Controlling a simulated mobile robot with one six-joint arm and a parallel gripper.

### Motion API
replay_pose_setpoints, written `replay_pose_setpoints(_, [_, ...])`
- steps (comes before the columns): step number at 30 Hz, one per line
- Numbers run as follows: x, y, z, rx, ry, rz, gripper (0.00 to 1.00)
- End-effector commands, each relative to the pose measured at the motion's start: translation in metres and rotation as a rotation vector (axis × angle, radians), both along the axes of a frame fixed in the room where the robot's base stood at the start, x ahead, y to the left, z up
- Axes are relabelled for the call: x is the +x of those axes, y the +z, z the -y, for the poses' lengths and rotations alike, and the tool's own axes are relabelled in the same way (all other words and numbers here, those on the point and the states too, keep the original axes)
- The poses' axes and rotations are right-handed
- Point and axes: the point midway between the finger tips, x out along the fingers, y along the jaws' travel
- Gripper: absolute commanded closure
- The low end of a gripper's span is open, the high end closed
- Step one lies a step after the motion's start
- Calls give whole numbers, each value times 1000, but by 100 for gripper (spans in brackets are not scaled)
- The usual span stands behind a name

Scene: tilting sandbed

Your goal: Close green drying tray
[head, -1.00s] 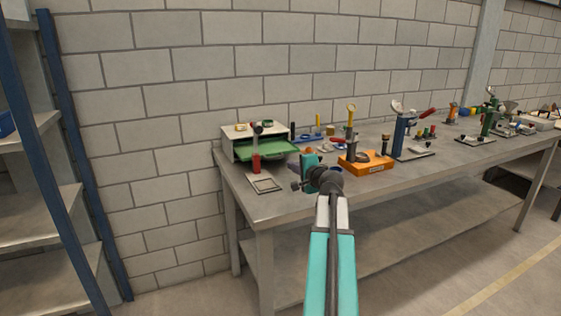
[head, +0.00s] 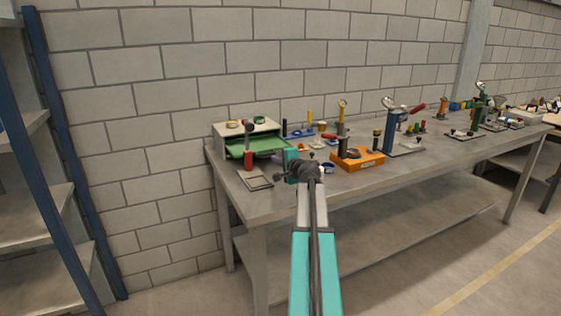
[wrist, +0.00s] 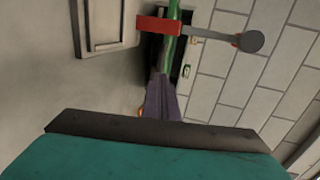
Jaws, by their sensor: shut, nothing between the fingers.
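The green drying tray (head: 262,146) sticks out of the front of a small white-topped cabinet (head: 222,128) at the bench's left end. In the wrist view a narrow green strip of the tray (wrist: 172,50) shows beyond my fingers. My gripper (head: 278,168) is in front of the tray, to its lower right in the head view. In the wrist view my gripper (wrist: 163,80) is shut and empty, its fingers pointing toward the green strip. I cannot tell whether the fingertips touch the tray.
A red-handled upright tool (head: 248,160) stands before the tray's left part, close to my fingers in the wrist view (wrist: 158,24). A flat grey frame (head: 255,180) lies in front of it. An orange base (head: 358,160) and several tools stand on the bench to the right.

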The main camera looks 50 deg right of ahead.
Motion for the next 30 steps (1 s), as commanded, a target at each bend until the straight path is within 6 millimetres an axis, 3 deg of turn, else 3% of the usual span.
replay_pose_setpoints(15, [46,-10,19,0,0,-1,100])
replay_pose_setpoints(30, [54,-13,23,0,-2,0,100])
